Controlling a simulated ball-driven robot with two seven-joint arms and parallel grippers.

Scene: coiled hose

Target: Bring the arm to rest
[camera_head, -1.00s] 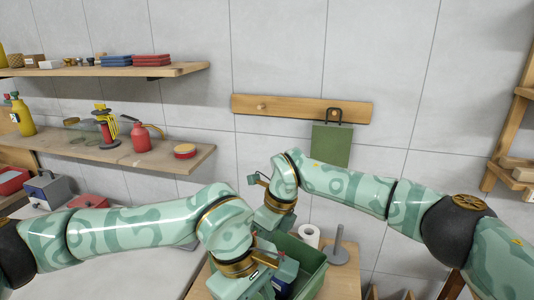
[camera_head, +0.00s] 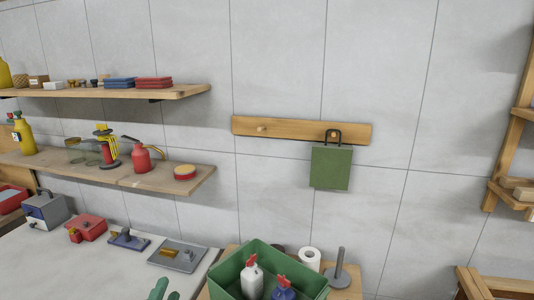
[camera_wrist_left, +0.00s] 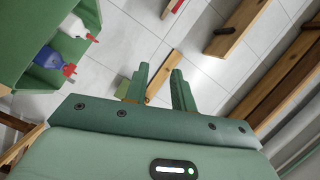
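My left gripper (camera_head: 165,293) just shows at the bottom edge of the head view, low in front of the white-topped bench. In the left wrist view its two green fingers (camera_wrist_left: 159,88) stand apart with a gap between them. Nothing is held between them; the floor and wooden parts show behind. My right arm and right gripper are out of both views. No coiled hose can be made out in these frames.
A green crate (camera_head: 225,273) holding a white bottle (camera_head: 252,279) and a blue bottle (camera_head: 284,292) stands right of the left gripper. A paper roll (camera_head: 310,259) is beside it. Wall shelves (camera_head: 130,177) carry tools. A green bag (camera_head: 331,168) hangs from the rail (camera_head: 290,129).

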